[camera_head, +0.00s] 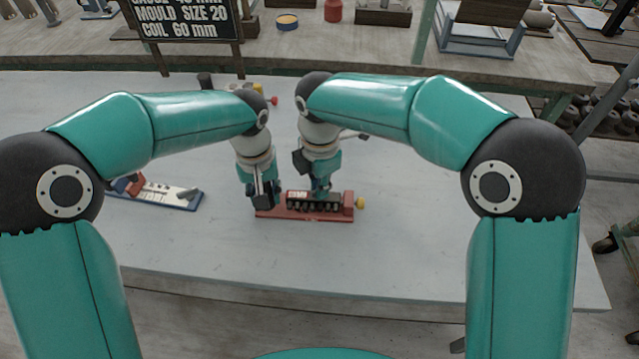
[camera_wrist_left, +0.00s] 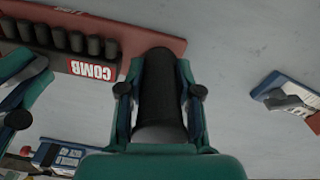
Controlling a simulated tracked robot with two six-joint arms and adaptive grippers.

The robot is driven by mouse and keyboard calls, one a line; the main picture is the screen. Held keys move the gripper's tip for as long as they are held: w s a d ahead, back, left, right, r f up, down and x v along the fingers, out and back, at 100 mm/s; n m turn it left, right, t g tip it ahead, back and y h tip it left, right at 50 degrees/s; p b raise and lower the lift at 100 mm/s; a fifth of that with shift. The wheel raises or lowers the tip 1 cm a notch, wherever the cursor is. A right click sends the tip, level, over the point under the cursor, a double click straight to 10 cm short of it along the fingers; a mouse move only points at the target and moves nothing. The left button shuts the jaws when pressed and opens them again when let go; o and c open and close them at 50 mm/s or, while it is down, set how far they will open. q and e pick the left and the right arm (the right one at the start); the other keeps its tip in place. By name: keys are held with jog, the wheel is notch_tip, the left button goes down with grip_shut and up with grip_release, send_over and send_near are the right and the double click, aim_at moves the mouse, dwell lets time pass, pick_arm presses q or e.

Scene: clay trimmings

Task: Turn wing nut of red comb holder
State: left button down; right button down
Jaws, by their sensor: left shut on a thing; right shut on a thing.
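The red comb holder (camera_head: 290,216) lies on the pale table, with a row of black cylinders (camera_head: 315,207) on it and a yellow knob (camera_head: 360,203) at its right end. In the left wrist view its red base (camera_wrist_left: 130,38) bears a COMB label (camera_wrist_left: 92,70). My left gripper (camera_head: 263,195) is at the holder's left end, shut around a thick black upright cylinder (camera_wrist_left: 160,90). My right gripper (camera_head: 321,190) is shut at the holder's middle-right; its fingertips and what they grip are too small to make out. I cannot make out a wing nut.
A blue-edged board with white and red parts (camera_head: 165,194) lies to the left. A black sign (camera_head: 185,18) stands behind. Small yellow and red items (camera_head: 265,93) lie behind my wrists. The table front and right are clear.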

jog(key=shift+m, duration=0.4)
jog(key=m, duration=0.4)
jog(key=shift+w+a+m, duration=0.1)
jog(key=shift+w+m, duration=0.1)
jog(key=shift+m, duration=0.2)
jog(key=m, duration=0.5)
jog(key=shift+w, duration=0.15)
pick_arm(q)
jog(key=shift+d, duration=0.1)
pick_arm(e)
jog(key=m, duration=0.5)
jog(key=shift+w+m, duration=0.1)
jog(key=shift+m, duration=0.3)
jog(key=m, duration=0.5)
jog(key=shift+d+m, duration=0.25)
jog(key=shift+m, duration=0.05)
jog(key=c, duration=1.3)
grip_release()
jog(key=shift+o, duration=0.2)
